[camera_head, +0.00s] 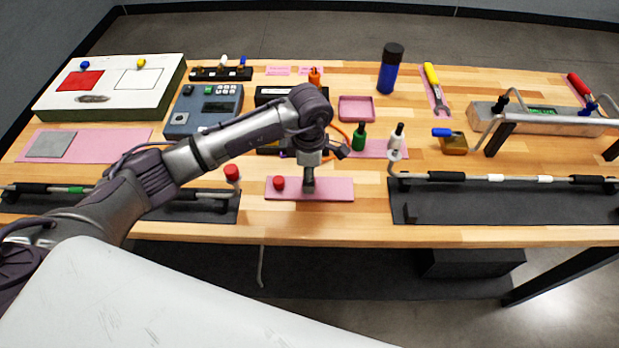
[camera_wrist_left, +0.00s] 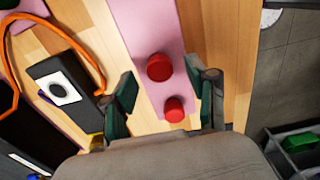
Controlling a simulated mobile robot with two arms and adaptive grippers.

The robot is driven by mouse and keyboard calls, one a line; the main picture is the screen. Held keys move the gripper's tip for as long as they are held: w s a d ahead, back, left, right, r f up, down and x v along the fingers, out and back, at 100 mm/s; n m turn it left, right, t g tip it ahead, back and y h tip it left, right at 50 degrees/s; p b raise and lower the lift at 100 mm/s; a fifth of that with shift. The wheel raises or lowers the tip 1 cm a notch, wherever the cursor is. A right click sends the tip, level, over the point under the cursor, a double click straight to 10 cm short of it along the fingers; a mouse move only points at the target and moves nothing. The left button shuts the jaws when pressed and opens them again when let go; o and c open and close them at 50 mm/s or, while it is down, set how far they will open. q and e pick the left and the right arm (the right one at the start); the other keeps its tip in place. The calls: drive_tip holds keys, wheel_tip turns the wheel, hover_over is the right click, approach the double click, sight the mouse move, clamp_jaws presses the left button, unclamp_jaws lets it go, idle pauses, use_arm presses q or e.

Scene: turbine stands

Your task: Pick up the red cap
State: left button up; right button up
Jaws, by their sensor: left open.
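A red cap (camera_head: 279,183) stands near the left end of a pink mat (camera_head: 335,190) at the table's front. The left wrist view shows two red caps on the mat, one nearer its end (camera_wrist_left: 174,109) and one further along (camera_wrist_left: 160,67). In the head view my gripper seems to hide the second. My left gripper (camera_head: 308,188) points down over the mat, just right of the visible cap. Its fingers (camera_wrist_left: 166,100) are apart and empty, with the end cap showing between them. My right gripper is not in view.
Another red cap (camera_head: 231,172) sits on a pipe end at the left black stand (camera_head: 200,210). A right stand (camera_head: 500,210) is beyond the mat. Green (camera_head: 359,137) and white (camera_head: 397,137) bottle-shaped items stand behind. An orange cable (camera_wrist_left: 50,20) lies nearby.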

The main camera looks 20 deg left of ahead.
use_arm(q)
drive_tip(key=shift+f, duration=1.15)
drive_tip(key=c, duration=0.9)
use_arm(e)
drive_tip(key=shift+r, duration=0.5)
use_arm(q)
drive_tip(key=shift+r, duration=0.1)
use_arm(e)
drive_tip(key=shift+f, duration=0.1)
use_arm(q)
wheel_tip(320, 180, up, 4)
drive_tip(key=shift+d+f+b, duration=0.1)
drive_tip(key=shift+d+b, duration=0.05)
drive_tip(key=shift+b, duration=1)
drive_tip(key=s+d+r+b, duration=0.1)
drive_tip(key=s+d+r, duration=0.1)
drive_tip(key=d, duration=0.1)
drive_tip(key=s+d+r+b, duration=0.1)
drive_tip(key=s+d+r, duration=0.1)
drive_tip(key=d, duration=0.1)
drive_tip(key=s+d+r+b, duration=0.1)
drive_tip(key=s+d+r, duration=0.1)
drive_tip(key=d+r, duration=0.1)
drive_tip(key=shift+d+b, duration=0.35)
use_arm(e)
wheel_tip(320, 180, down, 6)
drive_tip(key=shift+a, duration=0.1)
